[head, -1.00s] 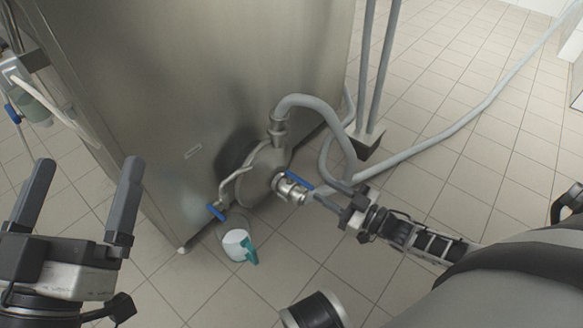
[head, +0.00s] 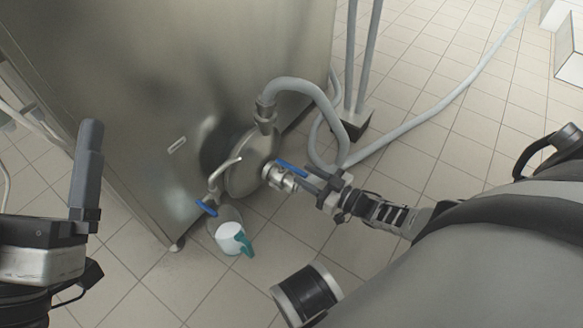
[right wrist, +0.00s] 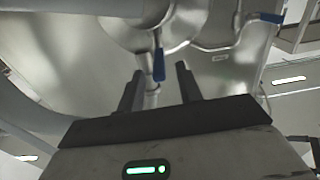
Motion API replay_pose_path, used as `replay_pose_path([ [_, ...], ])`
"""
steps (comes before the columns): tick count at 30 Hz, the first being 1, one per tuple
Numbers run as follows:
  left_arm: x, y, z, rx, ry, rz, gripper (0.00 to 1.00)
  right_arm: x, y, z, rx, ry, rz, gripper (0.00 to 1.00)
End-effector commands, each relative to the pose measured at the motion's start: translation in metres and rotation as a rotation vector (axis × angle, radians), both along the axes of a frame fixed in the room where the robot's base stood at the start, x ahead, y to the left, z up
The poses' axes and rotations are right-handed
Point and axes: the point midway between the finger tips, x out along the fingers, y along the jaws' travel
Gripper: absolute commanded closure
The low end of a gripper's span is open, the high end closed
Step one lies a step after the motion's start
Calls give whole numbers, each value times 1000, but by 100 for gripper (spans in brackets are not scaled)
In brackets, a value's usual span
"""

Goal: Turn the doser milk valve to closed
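A steel valve (head: 279,178) with a blue lever (head: 291,168) sits on the round steel fitting low on the machine's side. My right gripper (head: 314,182) is at this valve, its fingers pointing at the lever. In the right wrist view the blue lever (right wrist: 159,66) hangs down just beyond the gap between the two spread fingers (right wrist: 159,82). The gripper is open and empty; contact with the lever does not show. My left gripper (head: 45,170) is open and empty at the left edge, with one finger mostly out of view.
A second blue handle (head: 207,208) is on a small spout, with a white and teal jug (head: 231,238) below it. A grey hose (head: 300,87) loops from the fitting to the right.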

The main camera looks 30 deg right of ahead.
Motion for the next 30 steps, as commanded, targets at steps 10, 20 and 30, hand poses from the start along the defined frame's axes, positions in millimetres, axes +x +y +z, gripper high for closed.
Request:
replay_pose_path([
  [10, -12, -2, 20, 49, -230, 13, 0, 47, 19, -1, 0, -1, 0, 65],
  [20, -14, -3, 24, 54, -261, 15, 0, 52, 21, 0, -1, 2, 0, 65],
  [30, -14, -3, 25, 53, -261, 15, 0, 51, 21, 0, 0, 1, -1, 100],
])
